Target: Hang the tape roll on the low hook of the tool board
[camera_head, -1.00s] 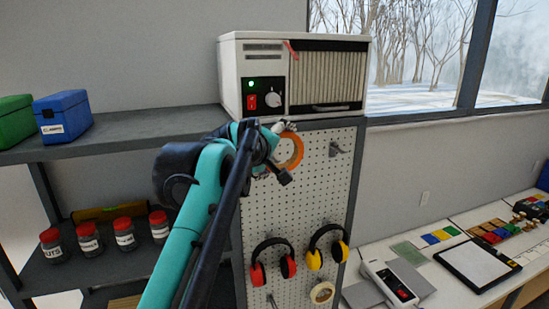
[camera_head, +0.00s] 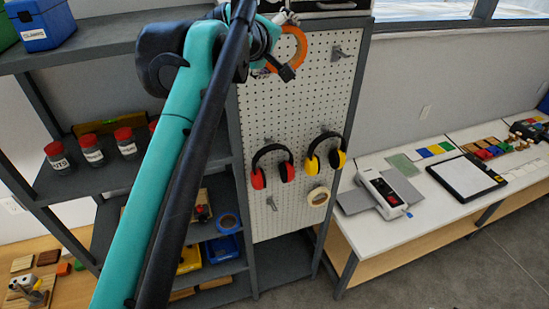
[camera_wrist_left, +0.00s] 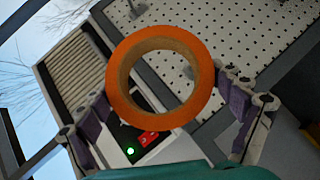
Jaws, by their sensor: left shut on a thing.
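My left gripper (camera_head: 286,48) is shut on an orange tape roll (camera_head: 301,40) and holds it in front of the upper part of the white perforated tool board (camera_head: 310,90). In the left wrist view the tape roll (camera_wrist_left: 206,82) sits between the two fingers of the left gripper (camera_wrist_left: 165,98), with its hole facing the camera. A low hook (camera_head: 271,203) sticks out at the lower left of the board, empty, well below the roll. An upper hook (camera_head: 340,52) to the right of the roll is also empty. My right gripper is not in view.
Red earmuffs (camera_head: 259,180), yellow earmuffs (camera_head: 312,163) and a cream tape roll (camera_head: 319,196) hang on the board near the low hook. Shelves with jars (camera_head: 91,151) stand left; a white worktable (camera_head: 400,233) stands right. A white machine (camera_wrist_left: 80,70) sits above the board.

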